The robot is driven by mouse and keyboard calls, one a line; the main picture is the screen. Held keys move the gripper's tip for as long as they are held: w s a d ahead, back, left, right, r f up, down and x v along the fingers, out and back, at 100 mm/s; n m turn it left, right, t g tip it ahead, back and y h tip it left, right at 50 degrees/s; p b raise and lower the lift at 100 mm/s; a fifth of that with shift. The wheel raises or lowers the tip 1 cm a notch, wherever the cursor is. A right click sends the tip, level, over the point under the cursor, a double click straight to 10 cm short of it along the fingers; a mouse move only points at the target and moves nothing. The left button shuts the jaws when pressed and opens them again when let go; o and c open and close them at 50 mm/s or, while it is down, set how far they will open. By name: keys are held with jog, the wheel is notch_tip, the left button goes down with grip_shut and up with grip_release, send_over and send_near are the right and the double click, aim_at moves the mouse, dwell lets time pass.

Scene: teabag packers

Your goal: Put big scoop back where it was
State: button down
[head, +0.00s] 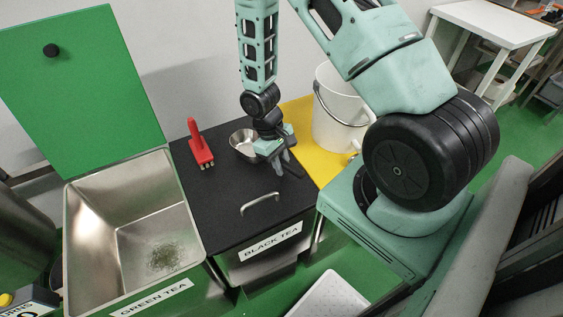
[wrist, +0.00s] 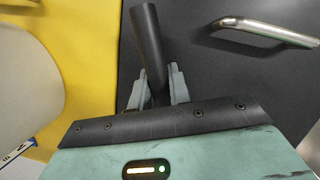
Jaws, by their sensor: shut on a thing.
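The big scoop has a round metal bowl (head: 241,142), which shows left of my gripper over the black lid of the black tea bin. My gripper (head: 284,160) is low over that lid, near its right side. In the wrist view my gripper (wrist: 158,76) is shut on the scoop's dark round handle (wrist: 147,35), which sticks out past the fingers. A grey metal edge (wrist: 312,148) at the lower right may be the bowl. I cannot tell whether the scoop touches the lid.
A red hand tool (head: 200,146) lies on the black lid (head: 215,205), left of the scoop. The lid's handle (head: 259,203) is in front. The open green tea bin (head: 90,240) is at left. A white bucket (head: 338,110) stands at right on a yellow surface (head: 300,115).

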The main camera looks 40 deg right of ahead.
jog(key=shift+f, duration=0.15)
jog(key=c, duration=1.3)
grip_release()
jog(key=d+b+v, duration=0.1)
jog(key=b+v, duration=0.1)
jog(key=v, duration=1)
jog(key=s+a+r+n+t, duration=0.1)
jog(key=s+a+r, duration=0.1)
jog(key=a+r, duration=0.35)
jog(key=s+a+r+n+t, duration=0.1)
jog(key=s+a+r+n, duration=0.15)
jog(key=a, duration=0.65)
jog(key=s+a+r+n, duration=0.1)
jog(key=s+a+r, duration=0.2)
jog(key=s, duration=0.3)
jog(key=s+a+r+n+t+y, duration=0.1)
jog(key=s+a+r+n, duration=0.1)
jog(key=s+a+r, duration=0.2)
jog(key=s+a, duration=0.2)
jog(key=shift+s+a, duration=0.35)
